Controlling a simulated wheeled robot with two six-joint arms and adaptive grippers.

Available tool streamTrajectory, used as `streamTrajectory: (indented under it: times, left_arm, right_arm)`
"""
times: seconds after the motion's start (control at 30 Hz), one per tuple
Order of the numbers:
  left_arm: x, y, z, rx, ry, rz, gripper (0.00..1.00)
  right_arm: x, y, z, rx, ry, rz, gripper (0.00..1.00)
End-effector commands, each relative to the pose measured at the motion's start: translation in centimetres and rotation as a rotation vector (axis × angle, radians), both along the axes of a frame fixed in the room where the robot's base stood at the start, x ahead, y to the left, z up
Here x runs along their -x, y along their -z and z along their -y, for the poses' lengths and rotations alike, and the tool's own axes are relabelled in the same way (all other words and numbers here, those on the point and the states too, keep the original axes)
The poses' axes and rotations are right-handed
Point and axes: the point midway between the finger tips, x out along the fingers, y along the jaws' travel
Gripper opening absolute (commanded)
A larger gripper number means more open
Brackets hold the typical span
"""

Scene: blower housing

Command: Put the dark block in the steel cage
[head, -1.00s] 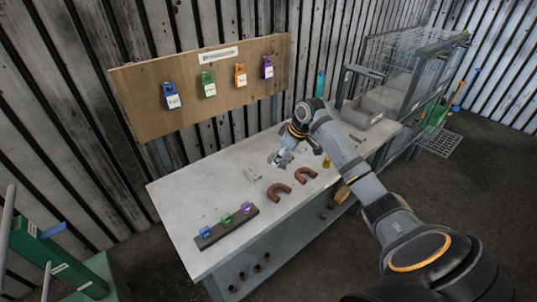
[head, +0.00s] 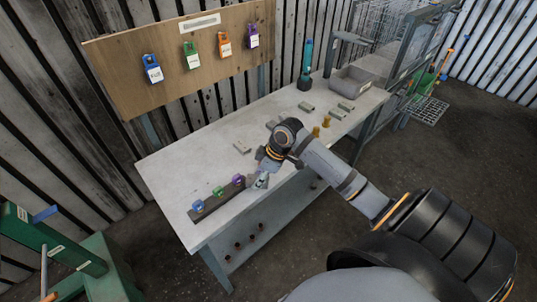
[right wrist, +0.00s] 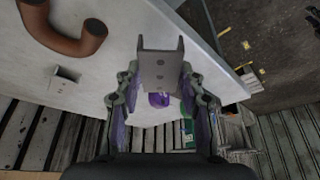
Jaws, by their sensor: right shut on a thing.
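The steel cage (head: 392,30) is an open wire-mesh box beyond the bench's far right end. My right gripper (head: 262,181) is just beside the bar's right end, near the purple padlock (head: 238,180). In the right wrist view my right gripper (right wrist: 160,82) is shut on a grey channel-shaped bracket (right wrist: 160,62). The purple padlock (right wrist: 159,99) shows beyond it. My left gripper is not in view.
A grey bin (head: 352,86) and a teal bottle (head: 306,62) stand at the bench's far end. Several grey brackets (head: 242,147) and brass pieces (head: 326,121) lie between. A brown curved pipe (right wrist: 72,38) shows in the wrist view. Padlocks hang on a board (head: 120,70).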

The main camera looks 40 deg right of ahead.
Motion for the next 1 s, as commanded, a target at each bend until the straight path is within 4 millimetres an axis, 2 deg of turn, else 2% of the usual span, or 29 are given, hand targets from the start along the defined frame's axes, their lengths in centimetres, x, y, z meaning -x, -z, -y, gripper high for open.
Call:
streamTrajectory:
  times: [0.03,0.23,0.37,0.5,0.73,0.83,1.0]
  left_arm:
    - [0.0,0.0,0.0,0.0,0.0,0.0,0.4]
    - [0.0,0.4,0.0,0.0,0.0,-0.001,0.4]
    - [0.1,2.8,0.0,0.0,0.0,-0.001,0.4]
    - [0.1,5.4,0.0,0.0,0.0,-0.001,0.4]
    - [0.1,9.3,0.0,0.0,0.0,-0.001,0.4]
    - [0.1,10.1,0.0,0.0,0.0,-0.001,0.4]
    - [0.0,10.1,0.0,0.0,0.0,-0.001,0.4]
  right_arm:
    - [1.1,0.2,-1.6,-0.005,-0.025,0.0,0.01]
    - [5.6,0.3,-6.9,-0.01,-0.106,0.002,0.01]
    - [8.3,2.0,-9.4,-0.009,-0.14,0.004,0.01]
    - [9.2,4.3,-10.0,-0.004,-0.148,0.004,0.01]
    - [9.5,8.0,-10.3,-0.003,-0.152,0.005,0.01]
    - [9.5,8.9,-10.3,-0.003,-0.152,0.005,0.01]
    - [9.5,8.8,-10.3,-0.003,-0.152,0.005,0.01]
